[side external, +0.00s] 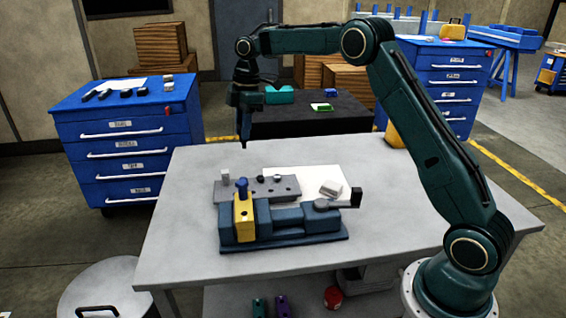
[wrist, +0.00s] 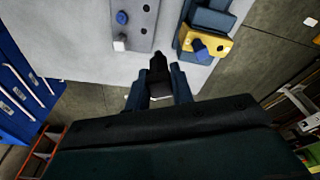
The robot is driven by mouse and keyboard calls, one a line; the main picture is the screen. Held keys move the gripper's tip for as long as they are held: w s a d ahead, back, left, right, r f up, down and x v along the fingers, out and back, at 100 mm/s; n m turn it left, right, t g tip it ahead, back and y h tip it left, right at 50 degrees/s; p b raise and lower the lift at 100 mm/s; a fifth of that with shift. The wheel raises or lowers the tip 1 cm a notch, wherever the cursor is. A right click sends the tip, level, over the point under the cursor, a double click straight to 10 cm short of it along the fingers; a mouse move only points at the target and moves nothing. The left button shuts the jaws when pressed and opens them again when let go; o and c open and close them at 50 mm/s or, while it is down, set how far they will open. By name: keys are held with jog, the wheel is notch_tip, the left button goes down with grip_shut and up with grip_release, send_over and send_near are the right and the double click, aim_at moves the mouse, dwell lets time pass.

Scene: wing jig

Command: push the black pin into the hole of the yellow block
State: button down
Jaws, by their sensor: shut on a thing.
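My gripper (side external: 245,118) is shut on the black pin (side external: 246,138), holding it upright in the air above the far left part of the table. In the wrist view the dark pin (wrist: 159,68) shows between the two fingers (wrist: 160,84). The yellow block (side external: 244,222) is clamped in a blue-grey vise (side external: 300,221) to the front of the pin, and the pin is well apart from it. In the wrist view the yellow block (wrist: 216,42) has a blue pin (wrist: 200,51) at its top.
A grey plate with holes (side external: 262,187) lies behind the vise, holding a white-topped pin (side external: 225,176) and a blue pin (wrist: 121,17). A white sheet (side external: 300,178) bears a pale block (side external: 331,188). The table's left and right parts are clear.

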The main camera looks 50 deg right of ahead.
jog(key=s+a+f, duration=0.2)
jog(key=s+a, duration=0.8)
jog(key=a, duration=0.2)
jog(key=shift+f, duration=0.35)
jog(key=shift+f, duration=0.15)
jog(key=shift+f, duration=3.05)
jog(key=shift+f, duration=0.45)
jog(key=shift+f, duration=0.35)
jog(key=shift+f, duration=0.3)
jog(key=shift+f, duration=0.3)
